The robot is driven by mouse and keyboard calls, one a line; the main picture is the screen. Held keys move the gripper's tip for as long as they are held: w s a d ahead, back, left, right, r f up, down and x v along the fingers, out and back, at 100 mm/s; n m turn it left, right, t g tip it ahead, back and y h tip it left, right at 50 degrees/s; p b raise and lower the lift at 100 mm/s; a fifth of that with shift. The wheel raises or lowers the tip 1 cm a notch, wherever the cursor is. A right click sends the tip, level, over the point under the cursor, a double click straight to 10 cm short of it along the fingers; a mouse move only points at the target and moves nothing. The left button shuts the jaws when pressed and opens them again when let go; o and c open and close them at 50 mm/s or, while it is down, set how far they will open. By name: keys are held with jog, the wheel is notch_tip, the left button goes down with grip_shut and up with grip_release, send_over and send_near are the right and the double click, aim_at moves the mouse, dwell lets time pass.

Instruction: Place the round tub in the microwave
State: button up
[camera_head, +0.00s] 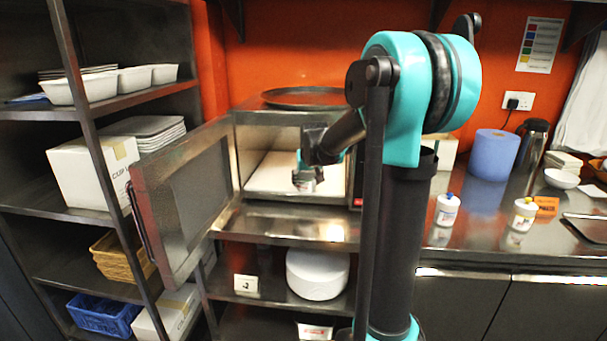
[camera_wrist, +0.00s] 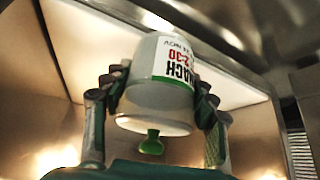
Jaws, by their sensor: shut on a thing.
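The microwave (camera_head: 275,117) stands on a steel shelf with its door (camera_head: 182,200) swung wide open to the left. Its light inner floor shows. My gripper (camera_head: 306,170) is at the open front of the microwave, above the floor level. In the wrist view my gripper (camera_wrist: 160,92) is shut on a round white tub (camera_wrist: 160,100) with a green-edged label, one finger on each side. The tub looks tilted in this view, and part of its label reads "2:30". In the head view the tub is small and hard to tell from the gripper.
A dark round tray (camera_head: 305,97) lies on top of the microwave. A shelf rack (camera_head: 100,110) with dishes and boxes stands left, near the open door. Two small white bottles (camera_head: 447,210) (camera_head: 523,214) and a blue roll (camera_head: 493,155) stand on the counter at right.

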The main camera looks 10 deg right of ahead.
jog(key=w, duration=0.6)
jog(key=shift+w, duration=0.3)
jog(key=shift+f, duration=0.1)
jog(key=shift+f, duration=0.15)
jog(key=o, duration=1.4)
jog(key=v, duration=0.6)
jog(key=shift+s+f, duration=0.15)
jog(key=s, duration=1.1)
jog(key=s+f+g, duration=0.1)
jog(key=s+f, duration=0.8)
jog(key=s, duration=0.4)
jog(key=s+d+f+g, duration=0.1)
jog(key=s+f, duration=0.9)
jog(key=s, duration=0.3)
jog(key=shift+s, duration=0.2)
